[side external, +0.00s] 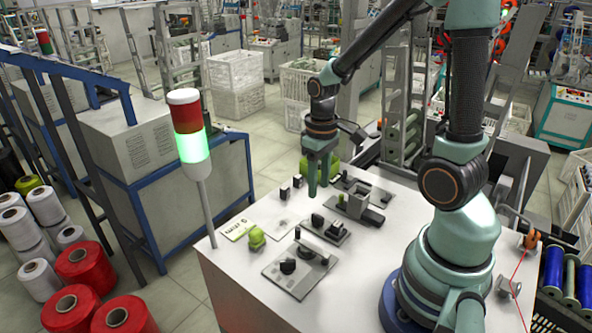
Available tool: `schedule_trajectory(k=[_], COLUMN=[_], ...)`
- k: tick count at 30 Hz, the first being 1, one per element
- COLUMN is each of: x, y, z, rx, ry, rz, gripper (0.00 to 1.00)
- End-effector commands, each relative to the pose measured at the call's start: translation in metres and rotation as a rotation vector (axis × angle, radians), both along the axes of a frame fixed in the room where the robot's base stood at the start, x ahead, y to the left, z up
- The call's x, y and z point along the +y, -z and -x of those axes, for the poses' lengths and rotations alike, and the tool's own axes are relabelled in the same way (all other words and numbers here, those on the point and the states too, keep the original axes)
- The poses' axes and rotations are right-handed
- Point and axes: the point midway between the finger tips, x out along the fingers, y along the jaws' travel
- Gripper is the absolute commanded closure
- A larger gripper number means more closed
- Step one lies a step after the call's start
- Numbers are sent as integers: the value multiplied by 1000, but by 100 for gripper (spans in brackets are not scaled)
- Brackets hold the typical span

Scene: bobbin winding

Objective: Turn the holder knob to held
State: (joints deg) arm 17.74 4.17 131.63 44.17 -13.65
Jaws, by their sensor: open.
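Several dark knobs and fittings sit on plates on the white table (235,275). A black knob (288,266) is on the front grey plate (296,288), beside a raised bar. Another black knob (317,220) is on the middle plate, with a second dark fitting (335,228) to its right. I cannot tell which is the holder knob, nor read its setting. My gripper (318,188) points down, open and empty, above the back half of the table. It appears apart from the knobs. A grey and black device (357,207) stands right of its fingertips.
A yellow-green piece (256,238) and a small card (237,229) lie near the left edge. Small black blocks (284,194) stand behind. A signal tower (192,145) glowing green rises at the table's left edge. The table's front left is bare.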

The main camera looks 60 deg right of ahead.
Motion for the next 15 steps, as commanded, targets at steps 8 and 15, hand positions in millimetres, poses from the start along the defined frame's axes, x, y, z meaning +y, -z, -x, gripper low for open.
schedule_trajectory(k=[8,15], x=[0,0], y=[-31,-33], z=[0,0], rx=[-1,1], ry=[0,0], rz=[0,0], gripper=[55,55])
